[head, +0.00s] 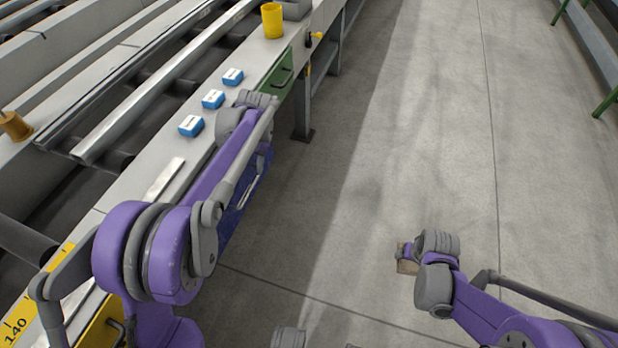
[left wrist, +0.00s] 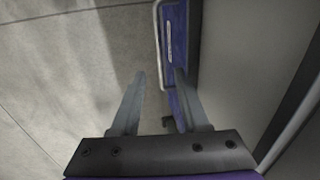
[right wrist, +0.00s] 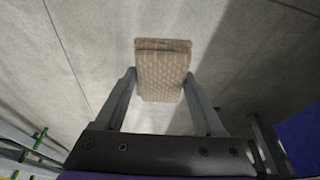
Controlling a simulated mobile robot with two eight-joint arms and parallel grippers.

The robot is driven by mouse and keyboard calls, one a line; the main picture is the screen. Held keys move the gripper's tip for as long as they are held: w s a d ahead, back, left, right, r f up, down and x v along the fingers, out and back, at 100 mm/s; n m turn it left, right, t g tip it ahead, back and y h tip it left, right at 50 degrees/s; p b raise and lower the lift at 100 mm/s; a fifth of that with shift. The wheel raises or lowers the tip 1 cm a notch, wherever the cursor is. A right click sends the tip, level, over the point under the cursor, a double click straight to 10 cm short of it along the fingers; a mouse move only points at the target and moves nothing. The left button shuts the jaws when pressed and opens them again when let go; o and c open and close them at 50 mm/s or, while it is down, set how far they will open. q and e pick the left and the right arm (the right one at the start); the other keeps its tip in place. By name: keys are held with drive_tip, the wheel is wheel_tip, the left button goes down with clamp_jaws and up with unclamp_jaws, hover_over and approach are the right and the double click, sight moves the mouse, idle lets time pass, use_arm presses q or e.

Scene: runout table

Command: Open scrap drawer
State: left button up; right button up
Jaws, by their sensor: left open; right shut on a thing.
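A blue drawer front (head: 232,217) is set in the side of the table, partly hidden behind my left arm in the head view. In the left wrist view the blue drawer front (left wrist: 178,45) has a pale strip and a thin metal handle (left wrist: 157,40). My left gripper (left wrist: 160,72) is open and empty, facing the drawer front, with the handle ahead roughly between its fingers; I cannot tell whether it touches. My right gripper (right wrist: 162,85) is shut on a tan patterned block (right wrist: 163,68), which also shows in the head view (head: 407,265). Which drawer is for scrap is not readable.
A green drawer (head: 278,78) and a yellow drawer (head: 98,332) are in the same table side. Blue boxes (head: 213,99) and a yellow cup (head: 272,20) stand on the table top. The concrete floor (head: 430,140) to the right is clear.

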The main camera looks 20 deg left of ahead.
sight(251, 186)
use_arm(q)
drive_tip(key=f, duration=0.3)
drive_tip(key=a+f+b, duration=0.1)
drive_tip(key=f, duration=0.2)
drive_tip(key=f+b, duration=0.1)
drive_tip(key=f, duration=0.2)
drive_tip(key=shift+w+a+f, duration=0.1)
drive_tip(key=shift+a+f, duration=0.15)
drive_tip(key=shift+a, duration=0.1)
use_arm(e)
drive_tip(key=x, duration=0.2)
drive_tip(key=shift+s+f, duration=0.1)
drive_tip(key=shift+f, duration=0.35)
use_arm(q)
drive_tip(key=shift+c, duration=0.2)
clamp_jaws()
